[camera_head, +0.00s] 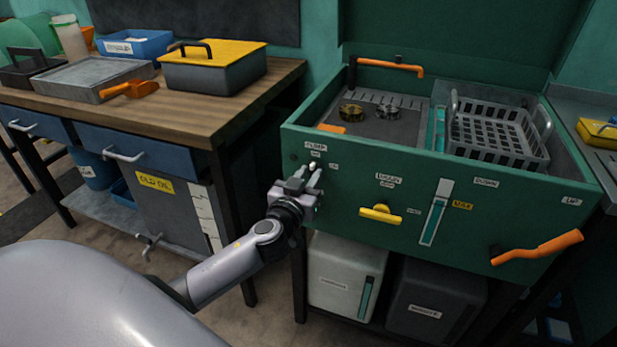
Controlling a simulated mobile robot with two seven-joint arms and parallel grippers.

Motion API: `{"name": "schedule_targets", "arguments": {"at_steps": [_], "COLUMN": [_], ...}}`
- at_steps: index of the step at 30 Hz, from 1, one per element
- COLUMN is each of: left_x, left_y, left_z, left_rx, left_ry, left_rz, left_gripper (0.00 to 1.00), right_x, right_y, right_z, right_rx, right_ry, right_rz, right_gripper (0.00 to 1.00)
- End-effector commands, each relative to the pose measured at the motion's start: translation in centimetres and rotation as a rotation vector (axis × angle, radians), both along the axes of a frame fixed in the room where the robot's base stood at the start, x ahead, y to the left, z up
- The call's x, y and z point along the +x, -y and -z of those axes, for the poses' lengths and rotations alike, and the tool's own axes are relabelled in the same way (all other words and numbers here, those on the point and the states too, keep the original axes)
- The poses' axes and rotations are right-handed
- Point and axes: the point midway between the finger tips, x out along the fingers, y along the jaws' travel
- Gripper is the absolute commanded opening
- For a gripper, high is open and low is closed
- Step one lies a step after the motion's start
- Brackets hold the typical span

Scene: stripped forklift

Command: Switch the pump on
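The pump switch (313,164) is a small pale knob on the front of the green parts washer, just under the PUMP label (316,147). Small labels sit above it and to its right. My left gripper (310,173) reaches up to the panel with its fingertips right at the switch. Its two fingers show a narrow gap between them. I cannot tell whether they touch the knob, and the fingers partly hide the switch. My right gripper is not in view.
The green washer (360,205) holds a grey basket (495,138) and small metal parts. A yellow handle (381,213) and an orange lever (537,248) stick out of its front. Left is a wooden workbench (150,112) with trays; containers stand below the washer.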

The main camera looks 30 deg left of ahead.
Motion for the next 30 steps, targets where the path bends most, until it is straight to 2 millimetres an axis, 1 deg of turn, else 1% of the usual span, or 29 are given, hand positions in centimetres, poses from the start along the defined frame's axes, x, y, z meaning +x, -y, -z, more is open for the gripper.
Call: {"name": "schedule_targets", "arguments": {"at_steps": [1, 2, 11, 17, 23, 30], "left_x": [-0.01, -0.01, -0.03, -0.05, -0.06, -0.06], "left_y": [-0.01, -0.01, 0.01, -0.03, 0.01, 0.02], "left_z": [0.0, 0.0, 0.01, 0.01, 0.03, 0.03], "left_rx": [0.0, 0.0, 0.012, 0.075, 0.21, 0.428], "left_ry": [0.0, 0.0, -0.003, -0.017, -0.049, -0.103], "left_rz": [0.0, 0.0, 0.0, -0.001, -0.001, -0.001], "left_gripper": [0.07, 0.0, 0.0, 0.0, 0.0, 0.0], "right_x": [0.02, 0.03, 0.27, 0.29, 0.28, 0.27], "right_y": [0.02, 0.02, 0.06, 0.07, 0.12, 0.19], "right_z": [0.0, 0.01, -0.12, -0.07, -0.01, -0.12], "right_rx": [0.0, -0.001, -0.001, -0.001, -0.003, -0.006], "right_ry": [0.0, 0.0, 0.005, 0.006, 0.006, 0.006], "right_rz": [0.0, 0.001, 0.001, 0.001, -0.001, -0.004], "right_gripper": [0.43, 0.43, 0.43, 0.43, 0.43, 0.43]}}
